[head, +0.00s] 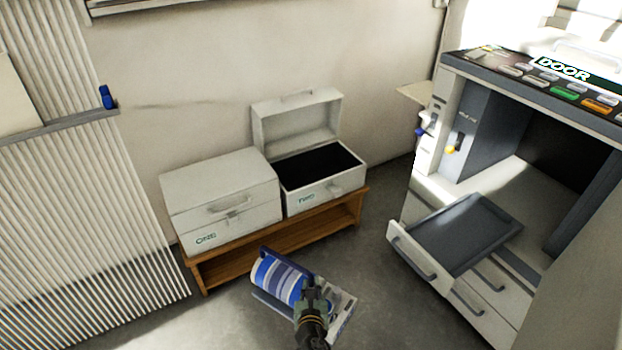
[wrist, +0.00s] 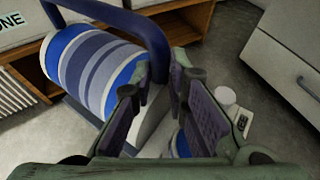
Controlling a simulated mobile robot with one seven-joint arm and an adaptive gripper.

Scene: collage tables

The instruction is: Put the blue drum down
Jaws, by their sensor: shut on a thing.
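The blue drum (head: 277,278) is a striped blue, white and grey cylinder lying tilted on its side, with a dark blue bar along it. It is in front of the wooden bench in the head view. In the wrist view, the drum (wrist: 95,68) fills the upper left, with its thick blue handle arching over it. My gripper (head: 311,288) is shut on the drum's handle at its right end; the fingers (wrist: 161,72) hide part of the handle. A pale base part shows beside the fingers. I cannot tell whether the drum touches the floor.
A low wooden bench (head: 275,241) holds closed box ONE (head: 220,195) and box TWO (head: 325,190), whose lid is up and inside is dark and empty-looking. At right, a grey machine has a pulled-out drawer with a dark tray (head: 462,233). Grey floor (head: 375,265) is clear between.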

